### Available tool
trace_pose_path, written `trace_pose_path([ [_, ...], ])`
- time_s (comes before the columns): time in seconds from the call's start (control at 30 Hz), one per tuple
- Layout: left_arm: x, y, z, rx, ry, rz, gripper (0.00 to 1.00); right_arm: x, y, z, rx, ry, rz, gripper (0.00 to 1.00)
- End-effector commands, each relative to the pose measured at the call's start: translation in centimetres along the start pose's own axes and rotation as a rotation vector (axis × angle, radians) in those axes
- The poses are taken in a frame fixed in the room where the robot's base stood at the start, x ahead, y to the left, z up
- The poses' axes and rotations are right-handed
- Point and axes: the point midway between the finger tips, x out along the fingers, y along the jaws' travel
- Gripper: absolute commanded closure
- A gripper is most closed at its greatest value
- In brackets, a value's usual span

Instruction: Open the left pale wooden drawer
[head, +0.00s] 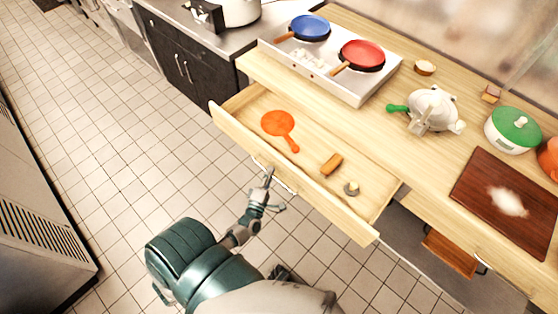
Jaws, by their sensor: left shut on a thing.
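The pale wooden drawer (238,122) stands pulled out from under the wooden counter, its inside showing. In it lie an orange paddle-shaped item (278,124), a small brown block (332,164) and a small round grey item (351,188). A metal bar handle (284,187) runs along the drawer's front. My left gripper (268,178) is at that handle and shut on it; the fingers are small and partly merge with the handle. My right gripper is not in view.
On the counter stand a metal stove (318,85) with a blue pan (310,28) and a red pan (362,55), a white appliance (432,107), a green-lidded pot (512,131) and a dark board (507,200). Tiled floor (110,140) lies open at left.

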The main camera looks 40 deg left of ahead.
Motion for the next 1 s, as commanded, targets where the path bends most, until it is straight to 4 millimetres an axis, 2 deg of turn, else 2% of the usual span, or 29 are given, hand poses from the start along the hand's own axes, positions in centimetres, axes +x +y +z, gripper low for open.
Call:
trace_pose_path([
  [0.03,-1.9,-0.3,0.2,-0.001,-0.015,-0.023,1.00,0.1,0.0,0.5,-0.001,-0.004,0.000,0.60],
  [0.2,-5.9,0.6,-1.5,-0.001,-0.015,-0.023,1.00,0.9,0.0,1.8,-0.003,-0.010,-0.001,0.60],
  [0.5,-11.1,1.7,-3.7,-0.001,-0.015,-0.023,1.00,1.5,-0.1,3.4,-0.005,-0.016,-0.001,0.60],
  [0.73,-12.9,2.0,-4.5,-0.001,-0.014,-0.021,1.00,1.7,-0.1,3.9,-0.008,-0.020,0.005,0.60],
  [1.0,-13.3,2.1,-4.7,-0.001,-0.014,-0.019,1.00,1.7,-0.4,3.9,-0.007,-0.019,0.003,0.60],
])
